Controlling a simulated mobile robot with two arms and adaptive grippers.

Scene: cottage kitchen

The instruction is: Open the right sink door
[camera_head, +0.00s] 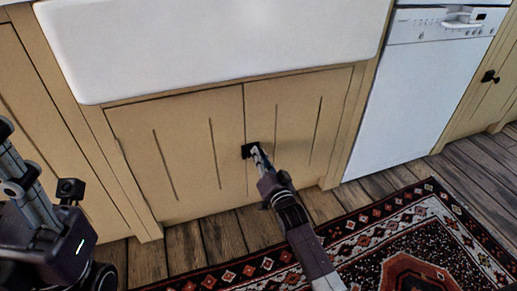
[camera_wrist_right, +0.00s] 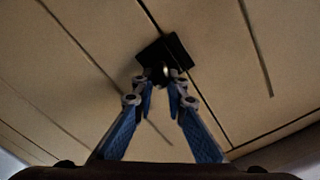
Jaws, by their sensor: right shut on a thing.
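The right sink door (camera_head: 303,112) is a tan wooden panel under the white sink, and it looks closed, level with the left sink door (camera_head: 175,150). A small black knob plate (camera_wrist_right: 170,52) sits near the seam between the doors; it also shows in the head view (camera_head: 246,151). My right gripper (camera_head: 257,151) reaches the knob, which is mostly hidden by the fingers. In the right wrist view its blue fingers (camera_wrist_right: 163,82) are closed in on the knob. My left arm shows at the left edge of the head view; its fingertips cannot be made out.
The white sink (camera_head: 210,45) overhangs the doors. A white dishwasher (camera_head: 415,90) stands to the right, with another black-knobbed cabinet (camera_head: 485,95) beyond it. A patterned rug (camera_head: 345,245) lies on the plank floor in front.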

